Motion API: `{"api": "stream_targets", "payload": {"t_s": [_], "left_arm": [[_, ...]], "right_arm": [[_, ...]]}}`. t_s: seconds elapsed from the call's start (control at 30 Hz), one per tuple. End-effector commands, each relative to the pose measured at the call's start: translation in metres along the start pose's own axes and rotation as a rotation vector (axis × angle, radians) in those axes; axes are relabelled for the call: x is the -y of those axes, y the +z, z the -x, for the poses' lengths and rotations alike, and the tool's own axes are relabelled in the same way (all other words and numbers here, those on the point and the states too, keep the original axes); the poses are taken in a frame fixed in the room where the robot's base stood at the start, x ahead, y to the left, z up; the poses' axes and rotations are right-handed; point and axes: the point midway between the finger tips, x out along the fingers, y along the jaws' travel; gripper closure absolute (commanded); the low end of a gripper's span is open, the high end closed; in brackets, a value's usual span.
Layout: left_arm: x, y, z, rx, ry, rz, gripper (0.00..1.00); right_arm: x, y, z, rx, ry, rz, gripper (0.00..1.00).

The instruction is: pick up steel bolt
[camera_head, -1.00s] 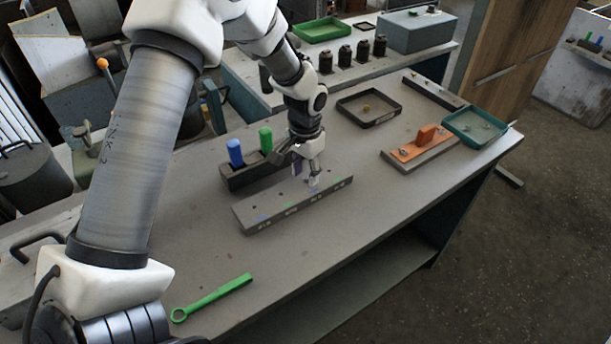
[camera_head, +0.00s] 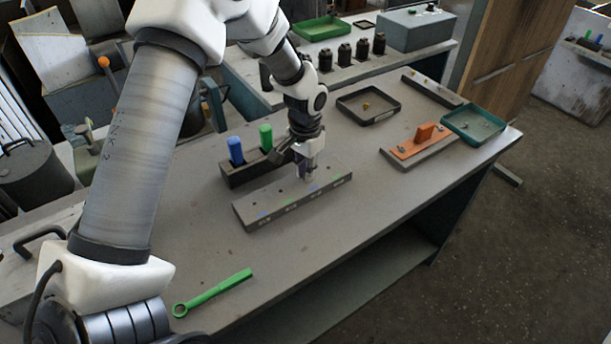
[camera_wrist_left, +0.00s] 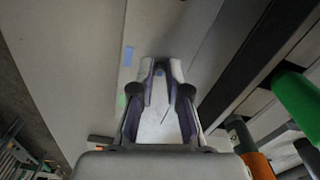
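My left gripper (camera_head: 309,180) points down at the grey block (camera_head: 262,217) with holes and small coloured marks, near the middle of the bench. Its fingertips are at the block's top, near the blue and green marks. In the left wrist view the fingers (camera_wrist_left: 161,70) converge, with a small gap at the tips. A small blue-grey round thing (camera_wrist_left: 160,71) shows in that gap; it may be a steel bolt head, but whether the fingers touch it is unclear. Small metal pieces (camera_head: 466,125) lie in the green tray (camera_head: 446,126) at right. My right gripper is not in view.
A dark holder (camera_head: 236,178) with blue and green handles stands just behind the block. An orange fixture (camera_head: 408,151) and a black tray (camera_head: 345,110) are farther right. A green wrench (camera_head: 215,292) lies at the front left. The bench's front middle is clear.

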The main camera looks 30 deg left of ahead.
Motion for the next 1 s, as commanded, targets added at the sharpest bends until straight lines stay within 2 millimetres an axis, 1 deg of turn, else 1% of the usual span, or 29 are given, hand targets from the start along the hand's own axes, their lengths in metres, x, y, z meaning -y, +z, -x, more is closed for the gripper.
{"api": "stream_targets", "payload": {"t_s": [0.33,0.47,0.67,0.77,0.87,1.0], "left_arm": [[0.000,0.000,0.000,0.000,0.000,0.000,1.00],[0.000,-0.001,0.003,-0.002,0.000,0.000,1.00],[0.000,-0.001,0.023,-0.004,-0.001,0.000,1.00],[0.000,-0.001,0.039,-0.004,-0.001,0.000,1.00],[-0.014,0.013,0.040,0.001,-0.001,-0.004,1.00],[-0.038,0.036,0.043,0.000,-0.003,-0.004,1.00]], "right_arm": [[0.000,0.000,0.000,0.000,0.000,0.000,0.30],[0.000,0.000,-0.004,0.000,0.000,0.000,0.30],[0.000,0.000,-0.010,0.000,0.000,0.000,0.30],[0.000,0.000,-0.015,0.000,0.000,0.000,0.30],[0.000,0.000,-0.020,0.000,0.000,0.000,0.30],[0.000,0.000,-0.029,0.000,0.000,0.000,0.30]]}}
